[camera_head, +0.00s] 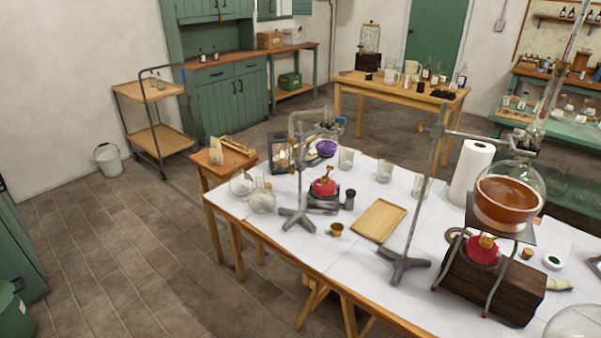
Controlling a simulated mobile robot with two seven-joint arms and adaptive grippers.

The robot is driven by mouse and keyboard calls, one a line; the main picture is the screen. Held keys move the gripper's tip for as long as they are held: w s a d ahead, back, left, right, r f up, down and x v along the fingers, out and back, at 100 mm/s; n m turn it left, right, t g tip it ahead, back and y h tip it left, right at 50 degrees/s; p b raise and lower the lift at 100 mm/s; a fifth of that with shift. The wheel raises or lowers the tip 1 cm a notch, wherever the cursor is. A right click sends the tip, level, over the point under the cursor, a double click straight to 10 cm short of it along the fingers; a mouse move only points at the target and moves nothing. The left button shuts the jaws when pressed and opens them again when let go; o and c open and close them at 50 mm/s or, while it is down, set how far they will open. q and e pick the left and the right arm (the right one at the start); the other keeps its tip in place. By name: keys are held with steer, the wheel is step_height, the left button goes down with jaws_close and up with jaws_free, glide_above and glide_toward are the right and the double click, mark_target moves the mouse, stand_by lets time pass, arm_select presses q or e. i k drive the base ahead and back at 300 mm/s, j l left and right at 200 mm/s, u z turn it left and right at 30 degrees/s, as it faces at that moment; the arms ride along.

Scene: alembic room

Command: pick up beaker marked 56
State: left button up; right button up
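Several clear glass beakers stand upright along the far side of the white-topped table (345,245). One beaker (346,160) is behind the left burner setup, a second beaker (384,171) is to its right, and a third beaker (418,187) is near the right stand's rod. No number can be read on any of them at this size, so I cannot tell which is marked 56. Neither of my grippers shows in the head view.
A wooden tray (379,221) lies mid-table. Glass dishes (262,201) sit at the left end. Floor on the left is mostly clear.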

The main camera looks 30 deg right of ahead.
mark_target(385, 168)
steer(key=z, duration=1.3)
